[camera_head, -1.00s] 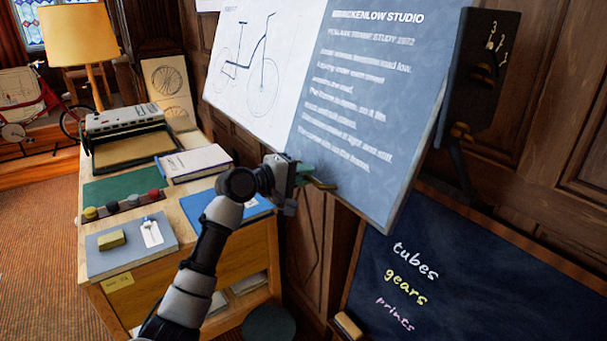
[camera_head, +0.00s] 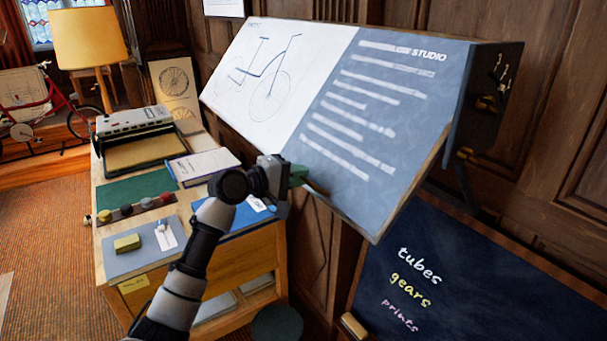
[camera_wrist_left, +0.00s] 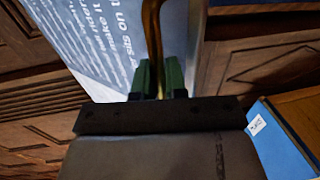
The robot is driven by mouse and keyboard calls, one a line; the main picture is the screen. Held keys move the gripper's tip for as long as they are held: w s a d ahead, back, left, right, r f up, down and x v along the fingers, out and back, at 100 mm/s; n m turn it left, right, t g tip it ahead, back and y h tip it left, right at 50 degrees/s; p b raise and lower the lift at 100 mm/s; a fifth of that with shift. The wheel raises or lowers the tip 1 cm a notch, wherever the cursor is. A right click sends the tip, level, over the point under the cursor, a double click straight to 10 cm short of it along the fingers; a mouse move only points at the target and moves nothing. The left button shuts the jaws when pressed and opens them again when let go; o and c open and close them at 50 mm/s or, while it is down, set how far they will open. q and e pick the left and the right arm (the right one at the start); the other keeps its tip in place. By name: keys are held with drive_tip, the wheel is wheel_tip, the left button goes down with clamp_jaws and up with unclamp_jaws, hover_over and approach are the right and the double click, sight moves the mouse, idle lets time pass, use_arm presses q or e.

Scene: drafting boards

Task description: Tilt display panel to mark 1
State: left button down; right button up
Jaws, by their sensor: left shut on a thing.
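The display panel (camera_head: 345,110) is a wide tilted board with a white bicycle drawing on its left and blue-grey text on its right. It leans out from the wall in the head view. Its text side also shows in the left wrist view (camera_wrist_left: 85,40). A dark side bracket (camera_head: 490,95) at its right end carries pale numerals and brass fittings; which mark the panel meets I cannot tell. My left gripper (camera_head: 304,178) is at the panel's lower edge, shut on a brass handle (camera_wrist_left: 152,40), which stands between its green fingers in the wrist view. My right gripper is out of view.
A wooden desk (camera_head: 262,243) with books, a typewriter-like machine (camera_head: 133,122) and coloured knobs stands at the left. A chalkboard (camera_head: 470,270) leans at the lower right below the panel. A dark round stool (camera_head: 277,322) stands between them.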

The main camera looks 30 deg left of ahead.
use_arm(q)
drive_tip(key=r, duration=0.1)
drive_tip(key=s+r+p, duration=0.1)
drive_tip(key=a+r+p, duration=0.1)
drive_tip(key=shift+s+r, duration=0.3)
drive_tip(key=shift+s, duration=0.1)
drive_tip(key=c, duration=1.5)
unclamp_jaws()
drive_tip(key=o, duration=0.3)
drive_tip(key=shift+w+d+f, duration=0.15)
drive_tip(key=shift+w, duration=0.05)
drive_tip(key=b+v, duration=0.4)
drive_tip(key=v, duration=0.6)
drive_tip(key=shift+s, duration=0.35)
